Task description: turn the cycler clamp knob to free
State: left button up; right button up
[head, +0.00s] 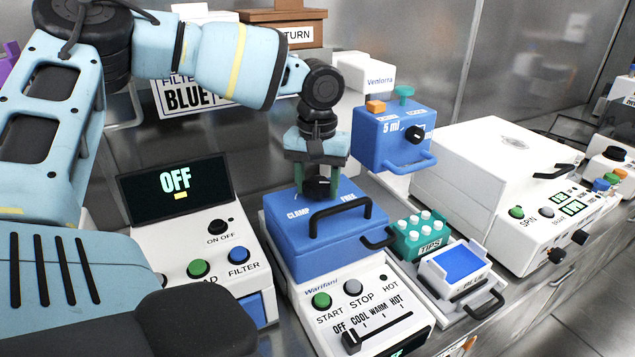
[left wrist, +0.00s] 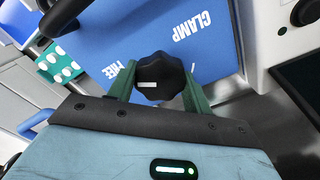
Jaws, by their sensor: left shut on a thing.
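The cycler (head: 365,315) is a white device with a blue lid (head: 330,238) marked CLAMP on the left and FREE on the right. The black clamp knob (head: 318,188) sits on top of the lid, between the two words. My left gripper (head: 319,182) comes down from above, its green fingers shut on the knob. In the left wrist view the knob (left wrist: 160,78) is between both fingers, with a small pale mark on its top. The lid lettering shows beside it. Which word the knob points to I cannot tell. My right gripper is not in view.
A black handle (head: 340,208) spans the lid in front of the knob. An OFF display device (head: 195,235) stands left. A blue 5 ml unit (head: 392,140), teal tips rack (head: 418,238) and white spinner (head: 500,190) stand right.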

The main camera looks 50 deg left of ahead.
aim_at(317, 182)
pick_arm(q)
jog(key=n, duration=0.5)
jog(key=shift+n, duration=0.3)
dwell(0.5)
jog(key=o, duration=1)
jog(key=shift+c, duration=0.2)
jog(key=shift+r, duration=3.95)
